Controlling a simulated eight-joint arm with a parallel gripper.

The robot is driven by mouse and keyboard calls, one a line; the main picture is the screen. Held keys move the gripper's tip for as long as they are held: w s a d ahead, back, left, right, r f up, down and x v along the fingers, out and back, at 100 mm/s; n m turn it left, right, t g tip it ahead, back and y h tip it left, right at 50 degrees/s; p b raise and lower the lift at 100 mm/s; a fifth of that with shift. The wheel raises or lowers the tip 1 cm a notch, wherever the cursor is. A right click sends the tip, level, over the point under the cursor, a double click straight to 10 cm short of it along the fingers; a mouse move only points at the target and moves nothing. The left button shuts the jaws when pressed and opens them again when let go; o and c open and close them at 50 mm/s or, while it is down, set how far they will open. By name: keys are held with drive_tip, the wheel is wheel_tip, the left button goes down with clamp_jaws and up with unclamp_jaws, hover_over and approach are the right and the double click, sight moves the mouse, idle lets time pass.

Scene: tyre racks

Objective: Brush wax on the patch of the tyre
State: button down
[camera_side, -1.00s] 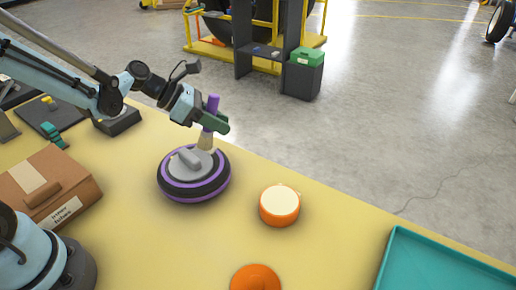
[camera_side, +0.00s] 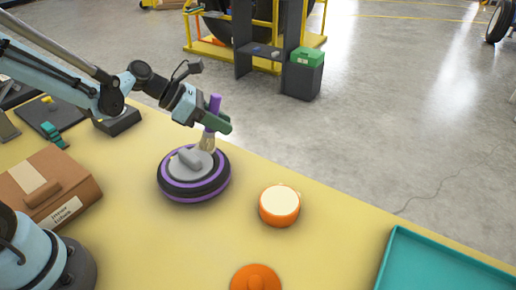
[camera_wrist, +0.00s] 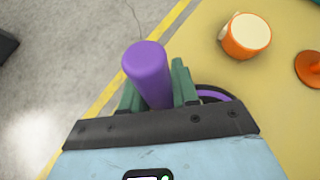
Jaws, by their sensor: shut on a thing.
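My gripper (camera_side: 217,122) is shut on a brush with a purple handle (camera_side: 214,104). The brush's pale bristles (camera_side: 206,142) point down and meet the tyre's upper right area. The tyre (camera_side: 218,184), black with purple rings, lies flat on the yellow table. A grey patch (camera_side: 188,158) with a raised block sits at its centre. An orange tub (camera_side: 279,207) with cream wax stands open to the right of the tyre. In the wrist view, the purple handle (camera_wrist: 148,70) stands between the green fingers, and the tub (camera_wrist: 244,37) is at upper right. The tyre is mostly hidden there.
An orange lid (camera_side: 256,279) lies at the table's front. A teal tray (camera_side: 440,262) is at the right. A cardboard box (camera_side: 48,185) stands at the left. The table between tyre, tub and tray is clear.

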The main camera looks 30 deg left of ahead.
sight(218, 97)
drive_tip(key=shift+a, duration=0.4)
drive_tip(key=shift+f, duration=0.15)
drive_tip(key=shift+d, duration=0.6)
idle(0.6)
drive_tip(key=shift+r, duration=3.6)
drive_tip(key=shift+w, duration=0.1)
drive_tip(key=shift+a+f, duration=0.2)
drive_tip(key=shift+f, duration=1.35)
drive_tip(key=shift+a+f, duration=0.15)
drive_tip(key=shift+f, duration=1.35)
